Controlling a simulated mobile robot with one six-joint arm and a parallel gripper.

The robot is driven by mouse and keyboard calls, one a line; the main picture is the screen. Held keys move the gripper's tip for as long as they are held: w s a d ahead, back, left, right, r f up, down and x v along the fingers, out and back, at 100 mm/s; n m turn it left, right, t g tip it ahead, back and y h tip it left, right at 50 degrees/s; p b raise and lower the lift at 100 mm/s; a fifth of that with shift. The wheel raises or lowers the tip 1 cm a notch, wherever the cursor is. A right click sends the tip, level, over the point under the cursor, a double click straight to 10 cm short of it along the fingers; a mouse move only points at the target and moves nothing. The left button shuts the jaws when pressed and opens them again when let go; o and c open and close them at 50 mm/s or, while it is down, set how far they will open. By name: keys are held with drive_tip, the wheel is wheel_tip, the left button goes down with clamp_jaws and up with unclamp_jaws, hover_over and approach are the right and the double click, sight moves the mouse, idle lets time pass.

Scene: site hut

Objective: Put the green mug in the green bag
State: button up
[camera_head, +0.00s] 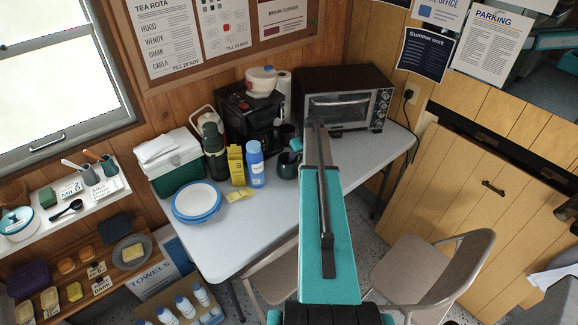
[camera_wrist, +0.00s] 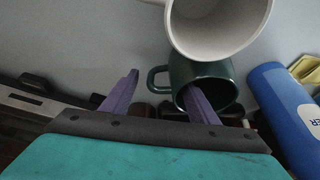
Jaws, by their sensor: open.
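The dark green mug (camera_head: 286,167) stands on the table in the head view, just left of my arm. In the wrist view, the green mug (camera_wrist: 200,72) has its handle to the left and its dark opening facing my gripper (camera_wrist: 160,92). The gripper is open and holds nothing. One finger overlaps the mug's opening and the other is left of the handle; I cannot tell whether they touch the mug. My arm partly hides the gripper in the head view. I see no clear green bag; a green box with a white lid (camera_head: 178,172) stands at the table's left.
A pale cup (camera_wrist: 218,28) is close beside the green mug. A blue bottle (camera_head: 255,168) and yellow carton (camera_head: 236,165) stand left of it. The toaster oven (camera_head: 340,102) and coffee maker (camera_head: 245,112) are behind. Blue-rimmed plates (camera_head: 197,201) lie front left. The table's front middle (camera_head: 250,215) is clear.

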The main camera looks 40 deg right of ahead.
drive_tip(key=shift+c, duration=0.4)
clamp_jaws()
drive_tip(key=shift+r, duration=0.1)
idle(0.3)
drive_tip(key=shift+r+b, duration=1.95)
drive_tip(key=shift+r, duration=2.95)
